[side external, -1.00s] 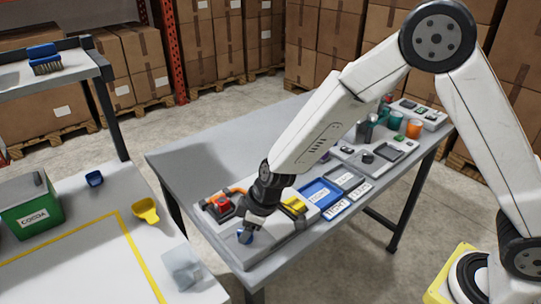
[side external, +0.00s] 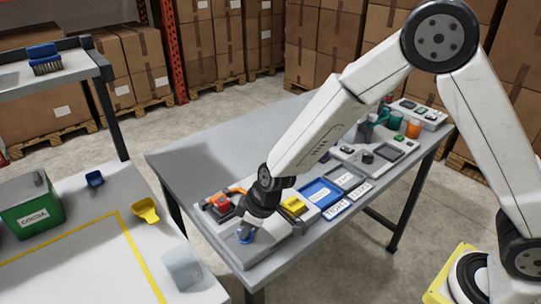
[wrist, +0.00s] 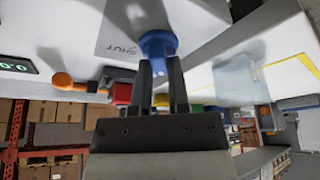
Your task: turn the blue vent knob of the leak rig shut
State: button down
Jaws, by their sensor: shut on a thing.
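The blue vent knob (side external: 245,237) stands at the near left end of the grey leak rig (side external: 270,248), at the table's front left corner. My gripper (side external: 246,229) reaches down onto it from above. In the wrist view the blue knob (wrist: 157,43) sits at the tips of my two dark fingers (wrist: 160,70), which are closed on it. A "SHUT" label (wrist: 121,48) is printed on the rig's face beside the knob. The knob's exact turn angle is hard to tell.
Blue and white trays (side external: 321,193) lie to the right. The table's back left is clear.

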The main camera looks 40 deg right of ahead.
jog(key=shift+m+h, duration=0.3)
jog(key=shift+m, duration=0.5)
jog(key=shift+t, duration=0.3)
jog(key=c, duration=0.6)
grip_release()
jog(key=shift+r, duration=0.1)
jog(key=v, duration=0.7)
jog(key=shift+r, duration=0.25)
jog(key=shift+s+d, duration=0.1)
